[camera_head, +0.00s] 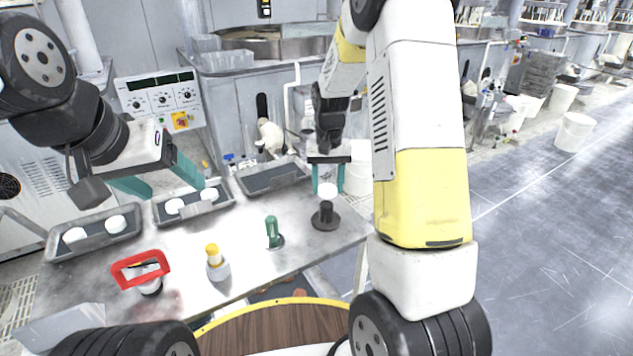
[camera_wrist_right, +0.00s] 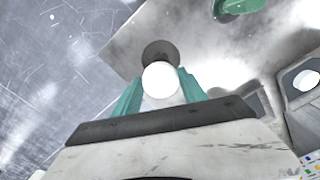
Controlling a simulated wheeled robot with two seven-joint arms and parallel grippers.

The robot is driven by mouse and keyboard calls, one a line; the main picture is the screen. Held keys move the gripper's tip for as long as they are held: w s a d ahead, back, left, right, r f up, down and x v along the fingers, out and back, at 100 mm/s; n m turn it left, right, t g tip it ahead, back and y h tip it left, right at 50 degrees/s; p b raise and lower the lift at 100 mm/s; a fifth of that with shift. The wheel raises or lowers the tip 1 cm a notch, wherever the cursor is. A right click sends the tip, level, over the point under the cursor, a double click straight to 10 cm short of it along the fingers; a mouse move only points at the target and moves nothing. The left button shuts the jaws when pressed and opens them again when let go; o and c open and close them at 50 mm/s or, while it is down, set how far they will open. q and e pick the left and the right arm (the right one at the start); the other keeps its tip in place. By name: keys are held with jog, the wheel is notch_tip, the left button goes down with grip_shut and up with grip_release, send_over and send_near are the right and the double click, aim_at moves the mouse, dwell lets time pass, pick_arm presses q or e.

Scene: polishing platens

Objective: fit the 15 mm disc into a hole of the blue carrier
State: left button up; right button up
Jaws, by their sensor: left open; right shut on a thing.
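My right gripper (camera_head: 327,178) points down near the right end of the grey table, its teal fingers shut on a white disc (camera_head: 327,190). The disc is just above or at the top of a dark stand with a round base (camera_head: 326,217); I cannot tell whether they touch. In the right wrist view, the white disc (camera_wrist_right: 160,82) shows between the fingers, with the dark round base (camera_wrist_right: 160,50) beyond it. My left gripper (camera_head: 160,180) is open and empty above the trays at the left. I cannot make out a blue carrier in either view.
Grey trays (camera_head: 137,232) with white discs (camera_head: 116,223) line the table's back; the tray (camera_head: 272,180) at right looks empty. A red frame (camera_head: 128,282), a yellow-capped bottle (camera_head: 216,264) and a green-handled thing (camera_head: 272,230) stand in front. The table between them is clear.

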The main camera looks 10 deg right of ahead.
aim_at(327, 189)
jog(key=shift+a+f, duration=0.1)
jog(key=shift+f, duration=1.6)
jog(key=o, duration=1.4)
jog(key=shift+f, duration=0.15)
notch_tip(327, 189, up, 12)
jog(key=s+r+n+t+y, duration=0.1)
jog(key=s+r+t+y, duration=0.15)
jog(key=s+r, duration=0.9)
jog(key=s+a+r+n+t, duration=0.1)
jog(key=s+a+t, duration=0.1)
jog(key=s, duration=1)
jog(key=shift+s+r+t, duration=0.25)
jog(key=shift+s+t, duration=0.1)
jog(key=shift+t, duration=0.5)
